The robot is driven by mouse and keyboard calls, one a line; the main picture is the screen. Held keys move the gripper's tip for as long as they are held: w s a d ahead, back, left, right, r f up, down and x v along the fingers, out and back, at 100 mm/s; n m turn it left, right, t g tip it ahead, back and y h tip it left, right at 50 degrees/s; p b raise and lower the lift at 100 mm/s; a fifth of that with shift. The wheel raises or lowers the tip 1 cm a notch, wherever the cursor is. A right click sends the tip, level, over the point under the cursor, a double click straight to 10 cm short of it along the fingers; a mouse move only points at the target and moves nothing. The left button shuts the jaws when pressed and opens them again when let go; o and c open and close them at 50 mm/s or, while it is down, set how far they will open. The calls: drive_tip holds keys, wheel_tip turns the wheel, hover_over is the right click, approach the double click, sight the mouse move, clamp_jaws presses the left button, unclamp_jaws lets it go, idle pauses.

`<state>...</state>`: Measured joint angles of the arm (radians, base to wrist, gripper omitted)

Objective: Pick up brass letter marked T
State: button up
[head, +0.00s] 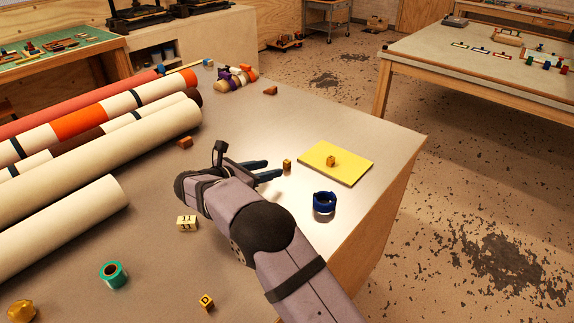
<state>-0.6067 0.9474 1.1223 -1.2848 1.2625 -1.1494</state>
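A small brass block (287,164) stands on the grey table just beyond my fingertips; its mark is too small to read. Another brass block (331,161) sits on the yellow pad (352,177), its mark also unclear. A third brass block (206,302) at the front of the table bears a mark that looks like a D. I cannot tell which one is marked T. My gripper (267,169) is low over the table, pointing right, with its two dark fingers apart and nothing seen between them. The first block appears apart from the fingers.
Long rolls (80,178) fill the table's left side. A cream marked block (186,223) lies left of my arm. A blue tape roll (324,203) stands near the right edge, a green roll (113,274) at front left. The back middle of the table is mostly clear.

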sight(285, 163)
drive_tip(key=shift+r+p+x, duration=0.1)
drive_tip(key=shift+p+x, duration=0.55)
drive_tip(key=shift+x, duration=1.05)
drive_tip(key=shift+r+p+x, duration=0.15)
drive_tip(key=shift+p+x, duration=0.45)
drive_tip(key=shift+x, duration=1.15)
drive_tip(key=shift+w, duration=0.1)
clamp_jaws()
